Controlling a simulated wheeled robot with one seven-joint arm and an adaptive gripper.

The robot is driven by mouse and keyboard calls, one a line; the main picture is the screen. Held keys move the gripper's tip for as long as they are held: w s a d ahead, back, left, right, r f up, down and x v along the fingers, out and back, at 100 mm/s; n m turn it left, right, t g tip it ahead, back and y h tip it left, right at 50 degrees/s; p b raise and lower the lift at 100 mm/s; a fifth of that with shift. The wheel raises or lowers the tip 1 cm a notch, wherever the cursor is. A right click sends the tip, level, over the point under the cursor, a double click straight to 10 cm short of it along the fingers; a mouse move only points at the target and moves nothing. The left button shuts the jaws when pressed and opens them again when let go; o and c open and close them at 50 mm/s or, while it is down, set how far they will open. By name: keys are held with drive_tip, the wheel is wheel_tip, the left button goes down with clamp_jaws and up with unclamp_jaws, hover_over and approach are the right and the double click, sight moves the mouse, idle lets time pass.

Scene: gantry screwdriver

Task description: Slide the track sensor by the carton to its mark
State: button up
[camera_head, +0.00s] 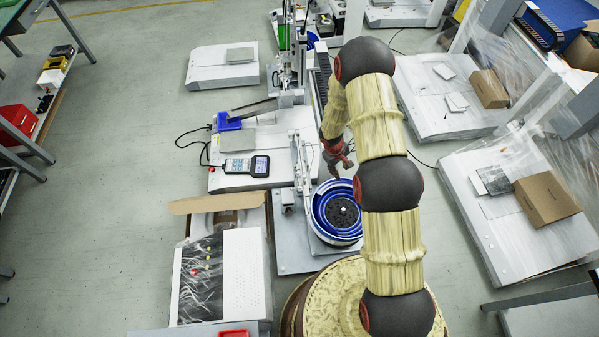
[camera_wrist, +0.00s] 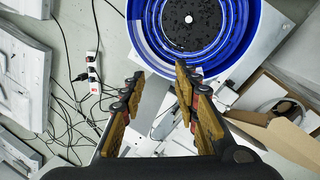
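My gripper (camera_head: 341,163) hangs above and just behind the blue bowl feeder (camera_head: 323,228). In the wrist view its two padded fingers (camera_wrist: 157,80) are spread apart, with nothing seen held between them. A pale metal track (camera_head: 301,165) stands beside the bowl; pale and metal parts of it show low between and behind the fingers (camera_wrist: 165,122). I cannot make out the track sensor or its mark for certain; the fingers hide part of that area. The open carton (camera_head: 220,203) lies left of the bowl, and its flap shows at the right of the wrist view (camera_wrist: 285,136).
Brown boxes (camera_head: 546,198) stand on bases at the right. Cables and a power strip (camera_wrist: 94,73) lie on the floor.

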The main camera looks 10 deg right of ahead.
drive_tip(key=w+a+f, duration=0.1)
drive_tip(key=f, duration=0.3)
drive_tip(key=w+a+f+n+t+y, duration=0.1)
drive_tip(key=f, duration=0.3)
drive_tip(key=w+a+f+y, duration=0.1)
drive_tip(key=a+f, duration=0.1)
drive_tip(key=f, duration=0.3)
drive_tip(key=shift+w+n+t, duration=0.3)
drive_tip(key=shift+n, duration=0.1)
drive_tip(key=w+a+f, duration=0.2)
drive_tip(key=n+t+y, duration=0.1)
drive_tip(key=t+y, duration=0.1)
drive_tip(key=y, duration=0.2)
approach(298, 173)
drive_tip(key=shift+w, duration=0.1)
drive_tip(key=shift+w+a+f, duration=0.1)
drive_tip(key=shift+a, duration=0.1)
drive_tip(key=b+x, duration=0.3)
drive_tip(key=x, duration=0.4)
drive_tip(key=shift+d+f, duration=0.1)
drive_tip(key=shift+f, duration=0.2)
drive_tip(key=shift+c, duration=1.1)
clamp_jaws()
